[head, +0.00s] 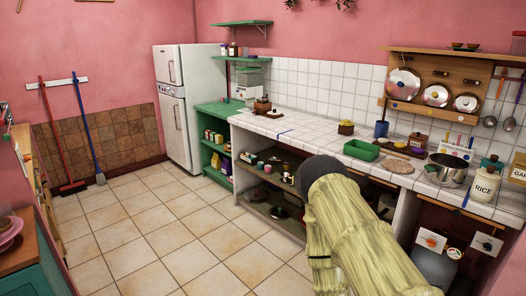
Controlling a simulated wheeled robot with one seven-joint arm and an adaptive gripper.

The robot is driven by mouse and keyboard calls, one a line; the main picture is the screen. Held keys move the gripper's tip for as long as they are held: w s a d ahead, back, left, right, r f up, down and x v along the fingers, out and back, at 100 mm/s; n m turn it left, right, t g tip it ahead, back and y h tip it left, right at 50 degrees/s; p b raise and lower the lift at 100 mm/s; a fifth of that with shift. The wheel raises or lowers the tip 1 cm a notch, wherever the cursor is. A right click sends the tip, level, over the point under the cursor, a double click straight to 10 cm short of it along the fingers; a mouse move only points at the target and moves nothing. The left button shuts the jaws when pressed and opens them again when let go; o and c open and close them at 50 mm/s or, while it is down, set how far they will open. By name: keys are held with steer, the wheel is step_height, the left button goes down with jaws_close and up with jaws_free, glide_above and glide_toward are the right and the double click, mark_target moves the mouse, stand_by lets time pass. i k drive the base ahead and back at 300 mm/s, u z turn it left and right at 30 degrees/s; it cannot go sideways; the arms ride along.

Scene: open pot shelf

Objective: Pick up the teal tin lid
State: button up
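No thing that I can name with certainty as the teal tin lid shows in the head view. A small teal-topped item (492,162) stands behind the white rice canister (484,184) at the right end of the counter. It is too small to tell whether its top is a loose lid. My arm, in a pale yellow cover with a dark rounded end, fills the lower middle and hides part of the counter front and lower shelf. My gripper's fingers do not show.
The white-tiled counter (310,133) runs along the back wall, with a green tray (362,150) and a steel pot (446,170) on it. Metal lids hang on a wooden rack (448,69). Open shelves lie below. The tiled floor (165,235) at left is clear.

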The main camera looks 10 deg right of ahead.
mark_target(493, 160)
steer(key=i, duration=1.8)
steer(key=z, duration=0.7)
steer(key=i, duration=1.05)
steer(key=z, duration=1.7)
steer(key=i, duration=0.8)
steer(key=z, duration=0.7)
